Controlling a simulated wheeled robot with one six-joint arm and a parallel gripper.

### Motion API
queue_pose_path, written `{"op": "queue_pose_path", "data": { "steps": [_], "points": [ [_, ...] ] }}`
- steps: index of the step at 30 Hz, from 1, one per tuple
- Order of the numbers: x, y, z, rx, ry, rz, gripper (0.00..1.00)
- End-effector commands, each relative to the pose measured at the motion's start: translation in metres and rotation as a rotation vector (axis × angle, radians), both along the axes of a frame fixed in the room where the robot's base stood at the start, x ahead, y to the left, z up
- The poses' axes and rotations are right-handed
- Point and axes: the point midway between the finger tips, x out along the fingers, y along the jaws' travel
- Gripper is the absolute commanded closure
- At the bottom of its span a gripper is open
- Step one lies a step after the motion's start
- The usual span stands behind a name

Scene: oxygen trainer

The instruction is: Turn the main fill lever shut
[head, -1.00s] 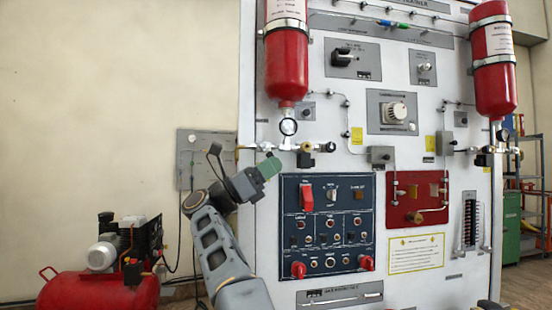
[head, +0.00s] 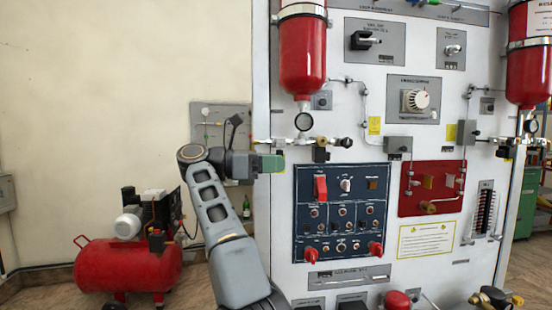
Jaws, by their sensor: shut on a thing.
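The white trainer panel (head: 262,60) stands right of centre in the head view.
A dark blue switch panel (head: 308,231) with red levers is close right of my gripper. A red compressor (head: 130,266) stands on the floor at left. A grey box (head: 207,112) is on the wall behind my arm.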

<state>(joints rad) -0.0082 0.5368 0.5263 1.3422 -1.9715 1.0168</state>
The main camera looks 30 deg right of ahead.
Motion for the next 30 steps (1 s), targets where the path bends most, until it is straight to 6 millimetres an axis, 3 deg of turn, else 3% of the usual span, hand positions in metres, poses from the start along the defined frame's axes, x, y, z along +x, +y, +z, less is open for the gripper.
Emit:
{"op": "queue_pose_path", "data": {
  "steps": [13, 14, 21, 30],
  "points": [
    [-0.0005, 0.0000, 0.0015, 0.005, -0.005, 0.001, 1.00],
    [-0.0005, 0.0000, 0.0015, 0.005, -0.006, 0.002, 0.89],
    [-0.0003, 0.0000, 0.0010, 0.005, -0.005, 0.001, 0.66],
    [0.0002, 0.0016, 0.0008, 0.005, -0.005, -0.001, 0.65]
  ]
}}
